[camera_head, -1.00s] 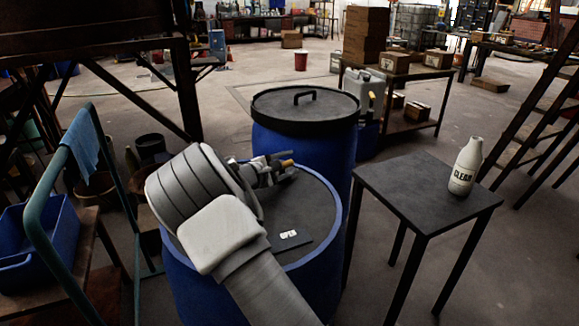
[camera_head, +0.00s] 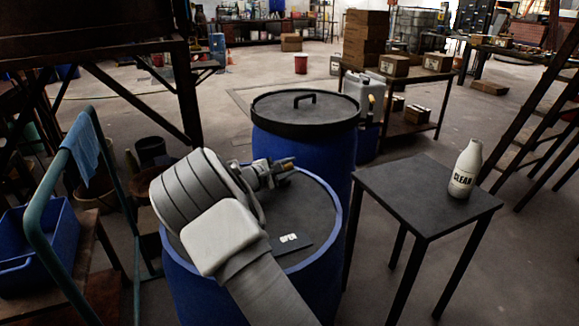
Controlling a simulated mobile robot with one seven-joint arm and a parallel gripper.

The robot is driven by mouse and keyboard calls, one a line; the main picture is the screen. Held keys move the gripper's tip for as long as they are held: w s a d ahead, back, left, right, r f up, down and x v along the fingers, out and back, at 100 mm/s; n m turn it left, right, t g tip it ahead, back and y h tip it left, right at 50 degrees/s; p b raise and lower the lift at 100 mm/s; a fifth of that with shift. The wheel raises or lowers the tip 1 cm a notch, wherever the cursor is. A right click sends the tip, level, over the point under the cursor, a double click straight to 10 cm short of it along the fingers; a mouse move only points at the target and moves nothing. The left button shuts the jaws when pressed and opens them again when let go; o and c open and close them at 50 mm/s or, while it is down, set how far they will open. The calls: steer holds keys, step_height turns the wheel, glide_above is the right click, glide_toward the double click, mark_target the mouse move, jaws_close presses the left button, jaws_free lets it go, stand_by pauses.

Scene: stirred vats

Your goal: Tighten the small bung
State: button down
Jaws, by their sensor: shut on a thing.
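The near blue drum (camera_head: 345,232) has a dark top with a small white-marked label (camera_head: 289,238) on it. My gripper (camera_head: 281,168) is over the far part of this top, with my wrist and arm coming in from the lower front. It is shut on a small orange-brown piece, seemingly the small bung (camera_head: 287,160), which shows only at the fingertips. The jaws hide most of it. I cannot tell how deep it sits or whether it touches the drum top.
A second blue drum (camera_head: 300,150) with a black handled lid stands just behind. A dark table (camera_head: 415,200) with a white bottle (camera_head: 465,169) marked CLEAN is at right. A green-railed cart with a blue bin (camera_head: 40,245) is at left. Open floor lies beyond.

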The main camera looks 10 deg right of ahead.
steer(key=shift+r+m+g+h+p, duration=0.15)
steer(key=shift+m+g+h+p, duration=0.25)
steer(key=shift+m+g+p, duration=0.15)
steer(key=shift+s+d+m+g+h, duration=0.15)
steer(key=shift+m+g+h, duration=0.15)
steer(key=shift+g, duration=0.15)
steer(key=c, duration=0.7)
jaws_free()
step_height(320, 180, up, 5)
steer(key=shift+d+f+p, duration=0.15)
steer(key=shift+f+p, duration=0.05)
steer(key=shift+p, duration=0.85)
steer(key=s+d+r, duration=0.2)
steer(key=d, duration=0.1)
steer(key=s+d+r+p, duration=0.1)
steer(key=s+d+r, duration=0.1)
steer(key=d, duration=0.1)
steer(key=s+d+r, duration=0.2)
steer(key=d, duration=0.1)
steer(key=shift+s+d+r, duration=0.1)
steer(key=shift+s+d, duration=0.05)
steer(key=shift+s, duration=0.15)
